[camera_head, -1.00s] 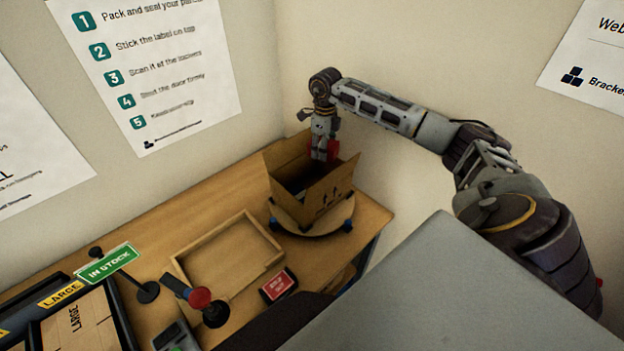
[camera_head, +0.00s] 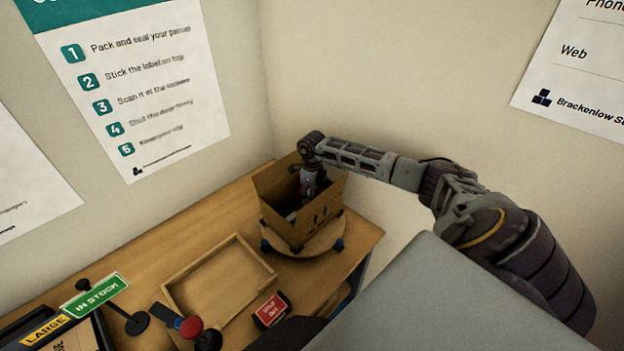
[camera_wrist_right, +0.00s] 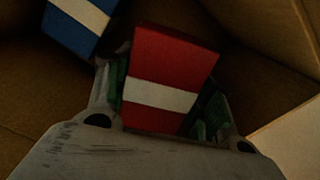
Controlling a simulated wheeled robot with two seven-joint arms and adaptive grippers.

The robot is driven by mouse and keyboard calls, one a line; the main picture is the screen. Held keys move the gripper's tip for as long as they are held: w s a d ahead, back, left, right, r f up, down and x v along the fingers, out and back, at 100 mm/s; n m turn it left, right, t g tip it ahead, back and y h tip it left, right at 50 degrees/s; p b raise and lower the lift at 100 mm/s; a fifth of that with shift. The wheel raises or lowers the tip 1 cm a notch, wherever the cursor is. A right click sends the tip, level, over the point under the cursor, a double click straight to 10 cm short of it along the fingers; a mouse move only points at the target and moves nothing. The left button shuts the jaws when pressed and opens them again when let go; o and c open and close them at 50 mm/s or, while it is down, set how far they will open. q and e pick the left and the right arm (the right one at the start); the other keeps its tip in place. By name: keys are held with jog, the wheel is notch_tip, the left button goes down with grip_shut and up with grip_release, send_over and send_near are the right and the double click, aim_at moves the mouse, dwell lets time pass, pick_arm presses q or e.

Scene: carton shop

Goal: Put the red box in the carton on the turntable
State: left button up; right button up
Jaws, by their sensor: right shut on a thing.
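The carton (camera_head: 309,222) stands open on the round turntable (camera_head: 288,243) at the far right corner of the table. My right gripper (camera_head: 309,190) reaches down inside the carton from above, its fingertips hidden by the carton walls in the head view. In the right wrist view my right gripper (camera_wrist_right: 160,112) is shut on the red box (camera_wrist_right: 172,62), which has a white band. The red box is inside the carton, between its brown walls; whether it touches the bottom cannot be told. My left gripper is not in view.
A blue box (camera_wrist_right: 78,25) with a white band is also inside the carton, beside the red box.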

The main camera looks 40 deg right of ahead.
jog(key=shift+f, duration=0.55)
jog(key=shift+f, duration=2.25)
jog(key=shift+f, duration=0.1)
jog(key=o, duration=0.8)
notch_tip(320, 180, up, 12)
jog(key=shift+r+b, duration=0.15)
jog(key=shift+b, duration=0.25)
